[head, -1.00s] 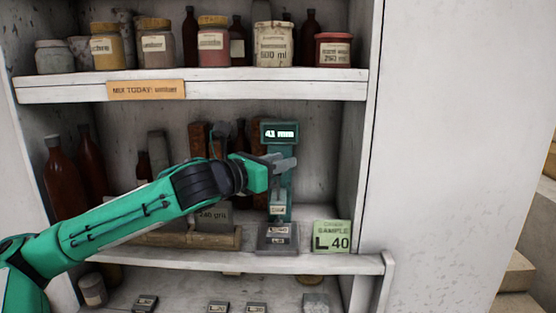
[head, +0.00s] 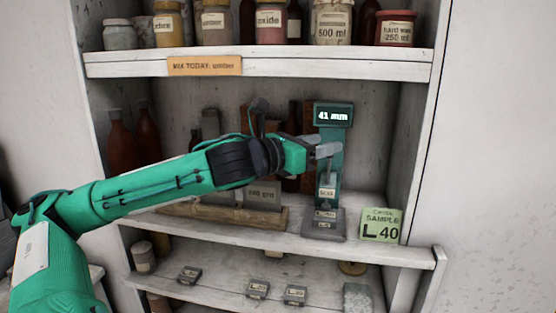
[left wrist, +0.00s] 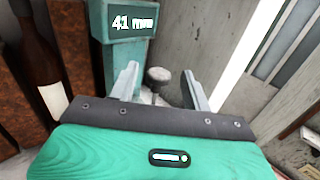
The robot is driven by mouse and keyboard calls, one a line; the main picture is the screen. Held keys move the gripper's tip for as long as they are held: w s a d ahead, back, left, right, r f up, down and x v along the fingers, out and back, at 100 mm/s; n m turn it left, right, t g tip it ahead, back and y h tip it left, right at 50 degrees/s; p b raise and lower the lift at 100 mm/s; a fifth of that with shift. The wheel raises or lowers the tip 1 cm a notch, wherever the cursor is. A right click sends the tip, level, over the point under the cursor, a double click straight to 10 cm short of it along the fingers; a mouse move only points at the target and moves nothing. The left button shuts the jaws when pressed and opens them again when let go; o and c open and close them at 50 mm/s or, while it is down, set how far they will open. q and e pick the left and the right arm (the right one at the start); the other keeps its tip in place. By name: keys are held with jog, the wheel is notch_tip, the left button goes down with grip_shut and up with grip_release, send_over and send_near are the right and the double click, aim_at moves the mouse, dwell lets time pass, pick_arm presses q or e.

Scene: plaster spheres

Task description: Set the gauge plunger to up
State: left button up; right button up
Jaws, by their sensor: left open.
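The gauge (head: 333,116) is a dark green stand on the middle shelf, with a lit display reading 41 mm and a grey base (head: 324,228). Its display also shows in the left wrist view (left wrist: 130,22). My left gripper (head: 328,149) is in front of the gauge's column, just below the display. In the left wrist view its fingers (left wrist: 160,82) are open, with a round grey knob (left wrist: 158,75), apparently the plunger's, seen between them. I cannot tell whether the fingers touch it. The gripper partly hides the column in the head view. My right gripper is not in view.
A green card reading SAMPLE L 40 (head: 381,225) stands right of the gauge. Dark bottles (head: 122,145) and a wooden rack (head: 220,213) are to the left. Jars line the upper shelf (head: 260,62). Small labelled blocks (head: 257,289) lie on the lower shelf.

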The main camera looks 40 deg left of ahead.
pick_arm(q)
jog(key=b+v, duration=0.7)
jog(key=v, duration=0.3)
jog(key=shift+s, duration=0.3)
dwell(0.9)
